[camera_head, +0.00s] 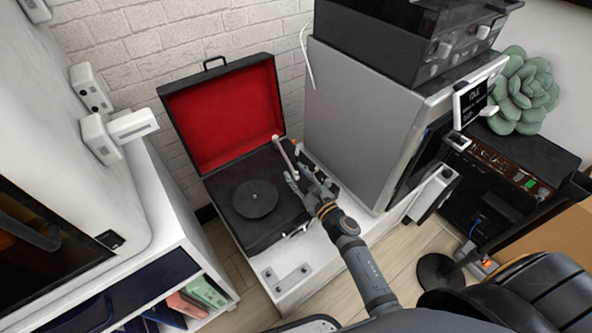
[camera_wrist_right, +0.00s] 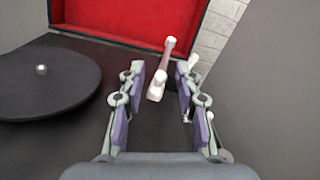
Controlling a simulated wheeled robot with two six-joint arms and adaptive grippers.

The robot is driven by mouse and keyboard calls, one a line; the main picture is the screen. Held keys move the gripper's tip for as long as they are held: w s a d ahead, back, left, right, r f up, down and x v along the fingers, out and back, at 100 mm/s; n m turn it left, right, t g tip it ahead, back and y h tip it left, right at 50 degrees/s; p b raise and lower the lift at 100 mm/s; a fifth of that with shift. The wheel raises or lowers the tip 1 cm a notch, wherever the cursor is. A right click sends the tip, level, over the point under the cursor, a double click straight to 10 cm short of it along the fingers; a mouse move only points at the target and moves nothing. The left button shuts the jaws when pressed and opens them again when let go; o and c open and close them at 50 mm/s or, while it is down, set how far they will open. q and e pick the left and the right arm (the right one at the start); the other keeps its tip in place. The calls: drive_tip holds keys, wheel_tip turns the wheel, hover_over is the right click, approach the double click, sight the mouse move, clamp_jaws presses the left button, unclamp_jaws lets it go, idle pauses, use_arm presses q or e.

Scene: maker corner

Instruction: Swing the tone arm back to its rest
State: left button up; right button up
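A black record player (camera_head: 226,180) with a red-lined lid (camera_head: 222,112) stands open on a white cabinet, its dark platter (camera_head: 255,198) at the middle of the deck. The pale tone arm (camera_head: 284,154) runs from its pivot at the back right toward my right gripper (camera_head: 308,182). In the right wrist view, the right gripper (camera_wrist_right: 163,102) is open, and the near end of the tone arm (camera_wrist_right: 157,86) shows between its fingers, with visible gaps on both sides. The platter (camera_wrist_right: 45,82) lies left of the fingers. My left gripper is not in view.
A big grey box (camera_head: 356,120) stands close on the right of the record player, with black equipment (camera_head: 410,40) on top. A brick wall (camera_head: 130,45) is behind. A white shelf unit (camera_head: 165,215) stands at the left. A metal plate (camera_head: 287,277) lies on the cabinet front.

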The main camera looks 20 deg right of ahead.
drive_tip(key=shift+w+a, duration=0.1)
drive_tip(key=shift+w, duration=0.25)
clamp_jaws()
